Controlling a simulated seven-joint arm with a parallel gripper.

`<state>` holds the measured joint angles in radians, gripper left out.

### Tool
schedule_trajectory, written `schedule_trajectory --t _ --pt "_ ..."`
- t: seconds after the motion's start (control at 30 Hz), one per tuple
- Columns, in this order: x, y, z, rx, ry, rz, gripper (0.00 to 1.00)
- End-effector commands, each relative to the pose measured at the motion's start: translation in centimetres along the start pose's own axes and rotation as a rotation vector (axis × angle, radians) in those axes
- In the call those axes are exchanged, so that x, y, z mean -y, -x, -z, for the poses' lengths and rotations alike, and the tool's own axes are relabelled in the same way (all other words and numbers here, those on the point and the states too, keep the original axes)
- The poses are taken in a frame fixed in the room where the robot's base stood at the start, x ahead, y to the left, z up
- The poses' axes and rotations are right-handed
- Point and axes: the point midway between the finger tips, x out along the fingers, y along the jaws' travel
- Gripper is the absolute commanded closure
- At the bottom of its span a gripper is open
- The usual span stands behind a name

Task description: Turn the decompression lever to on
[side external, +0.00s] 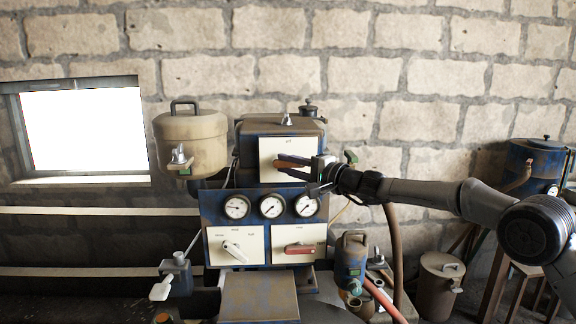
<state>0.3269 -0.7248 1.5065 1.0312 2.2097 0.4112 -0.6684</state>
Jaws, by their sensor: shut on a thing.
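A white upper plate (287,148) is on the front of the blue engine housing. A dark lever with an orange-brown edge (287,162) lies roughly level across this plate. My gripper (296,166) reaches in from the right and is shut on this lever. The fingers hide much of it and part of the plate. The plate's small lettering is too small to read, so I cannot tell whether this is the decompression lever or which setting it points to.
Three round gauges (272,206) sit just below my gripper. Under them are a plate with a white lever (235,251) and a plate with a red handle (299,249). A beige tank (190,138) stands at left. A blue canister (351,260) stands below my arm.

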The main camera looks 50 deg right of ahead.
Motion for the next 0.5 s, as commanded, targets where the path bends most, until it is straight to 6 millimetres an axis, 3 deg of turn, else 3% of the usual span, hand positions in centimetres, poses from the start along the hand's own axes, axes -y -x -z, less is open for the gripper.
schedule_trajectory --t 0.17,0.2,0.3,0.37,0.5 --pt "0.02 0.0 -0.08 0.002 -0.004 0.001 1.0" --pt "0.02 0.0 -0.08 0.002 -0.004 0.001 0.71" --pt "0.02 0.0 -0.07 0.002 -0.004 0.0 0.53" --pt "0.01 0.0 -0.06 0.002 -0.003 0.0 0.45" --pt "0.0 0.0 -0.03 0.001 -0.003 -0.001 0.45"
